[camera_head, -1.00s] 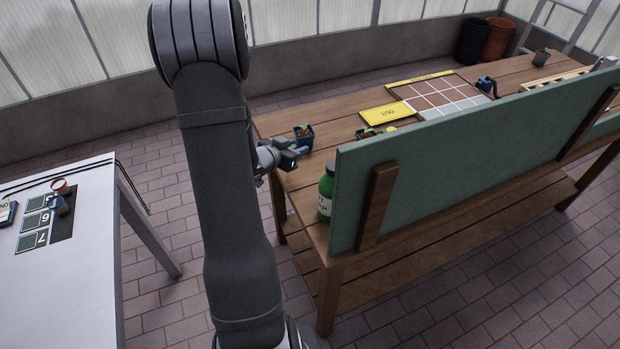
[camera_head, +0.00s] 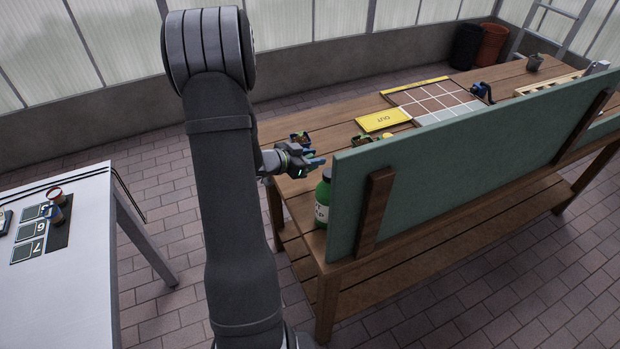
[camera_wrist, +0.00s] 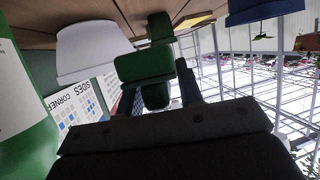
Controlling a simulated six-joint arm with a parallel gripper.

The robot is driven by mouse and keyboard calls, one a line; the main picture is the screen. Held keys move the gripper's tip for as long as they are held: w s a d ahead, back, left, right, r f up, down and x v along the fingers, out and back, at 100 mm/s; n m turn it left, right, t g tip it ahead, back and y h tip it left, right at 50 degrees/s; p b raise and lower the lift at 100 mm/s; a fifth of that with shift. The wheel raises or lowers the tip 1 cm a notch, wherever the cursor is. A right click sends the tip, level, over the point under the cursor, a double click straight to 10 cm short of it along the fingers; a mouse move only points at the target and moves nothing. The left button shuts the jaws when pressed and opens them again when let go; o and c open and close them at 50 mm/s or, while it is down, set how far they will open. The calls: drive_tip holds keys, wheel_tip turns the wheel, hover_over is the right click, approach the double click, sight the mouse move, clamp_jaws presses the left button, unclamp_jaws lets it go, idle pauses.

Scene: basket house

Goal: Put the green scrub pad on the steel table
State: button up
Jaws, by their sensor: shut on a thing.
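My gripper (camera_head: 303,164) is over the near left end of the wooden bench, close to the green bottle (camera_head: 322,203) and a small potted plant. In the wrist view my gripper (camera_wrist: 160,82) is shut on a dark green piece, which looks like the green scrub pad (camera_wrist: 145,65). In the head view the pad is small and mostly hidden by the fingers. The steel table (camera_head: 85,270) stands at the left, apart from the bench.
The steel table holds a dark numbered mat (camera_head: 42,237) with small pots; its front part is bare. A green board (camera_head: 450,165) rises along the bench's near side. The bottle (camera_wrist: 22,110) and a white container (camera_wrist: 92,48) show close in the wrist view.

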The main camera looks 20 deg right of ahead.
sight(311, 183)
drive_tip(key=shift+f, duration=3.4)
drive_tip(key=shift+f, duration=0.15)
drive_tip(key=o, duration=1)
drive_tip(key=shift+a, duration=0.15)
drive_tip(key=v, duration=1)
drive_tip(key=f+v, duration=0.1)
drive_tip(key=v, duration=0.5)
drive_tip(key=shift+s+a, duration=0.1)
drive_tip(key=shift+a, duration=0.15)
drive_tip(key=shift+s+a+r, duration=0.15)
drive_tip(key=shift+a+r, duration=0.05)
drive_tip(key=shift+a, duration=0.25)
drive_tip(key=shift+c, duration=1.1)
